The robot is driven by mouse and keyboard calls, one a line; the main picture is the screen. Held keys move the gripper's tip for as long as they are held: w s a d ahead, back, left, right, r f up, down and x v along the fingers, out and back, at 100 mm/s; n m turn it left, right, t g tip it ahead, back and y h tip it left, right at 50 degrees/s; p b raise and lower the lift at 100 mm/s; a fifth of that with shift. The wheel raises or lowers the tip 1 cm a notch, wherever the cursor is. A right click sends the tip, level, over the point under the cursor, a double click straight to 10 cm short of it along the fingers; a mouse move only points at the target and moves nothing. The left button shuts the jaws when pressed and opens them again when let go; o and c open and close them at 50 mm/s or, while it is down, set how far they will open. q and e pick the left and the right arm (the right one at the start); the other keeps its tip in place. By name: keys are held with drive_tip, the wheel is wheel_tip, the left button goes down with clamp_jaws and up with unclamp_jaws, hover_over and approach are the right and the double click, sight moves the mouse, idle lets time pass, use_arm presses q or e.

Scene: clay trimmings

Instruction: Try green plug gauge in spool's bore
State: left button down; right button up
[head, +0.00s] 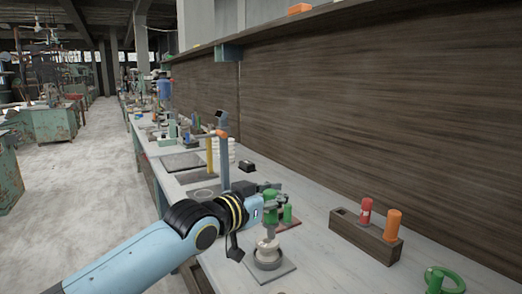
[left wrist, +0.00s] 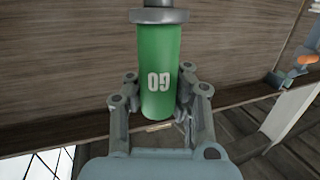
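My left gripper (head: 270,197) holds the green plug gauge (head: 270,214) upright. In the left wrist view the gauge (left wrist: 158,70) has an upside-down "GO" mark and a grey collar, and the fingers (left wrist: 158,110) close on its sides. The pale spool (head: 268,246) stands in a grey round holder (head: 268,261) on a flat plate. The gauge's grey end is right above the spool in the head view; I cannot tell whether it touches or enters the bore, which is hidden. My right gripper is out of view.
A dark wooden block (head: 352,232) holds a red plug (head: 366,208) and an orange plug (head: 393,224). A green ring-shaped object (head: 446,280) lies at lower right. Bench between block and holder is clear.

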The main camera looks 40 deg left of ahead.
use_arm(q)
drive_tip(key=w+a+r+n+y+p, duration=0.2)
drive_tip(key=w+a+y+p, duration=0.1)
drive_tip(key=w+a+p, duration=0.1)
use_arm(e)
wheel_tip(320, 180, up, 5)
use_arm(q)
wheel_tip(320, 180, down, 7)
drive_tip(key=b, duration=0.6)
drive_tip(key=shift+w+a+r+g, duration=0.15)
drive_tip(key=shift+w+r+g, duration=0.05)
drive_tip(key=shift+w+g, duration=0.2)
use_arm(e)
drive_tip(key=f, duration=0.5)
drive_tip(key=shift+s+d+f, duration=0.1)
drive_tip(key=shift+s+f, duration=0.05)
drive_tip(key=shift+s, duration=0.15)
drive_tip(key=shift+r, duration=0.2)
use_arm(q)
drive_tip(key=shift+f+b, duration=1.75)
drive_tip(key=shift+f, duration=0.35)
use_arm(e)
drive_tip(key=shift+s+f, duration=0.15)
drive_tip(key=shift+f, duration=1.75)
use_arm(q)
drive_tip(key=shift+f, duration=0.3)
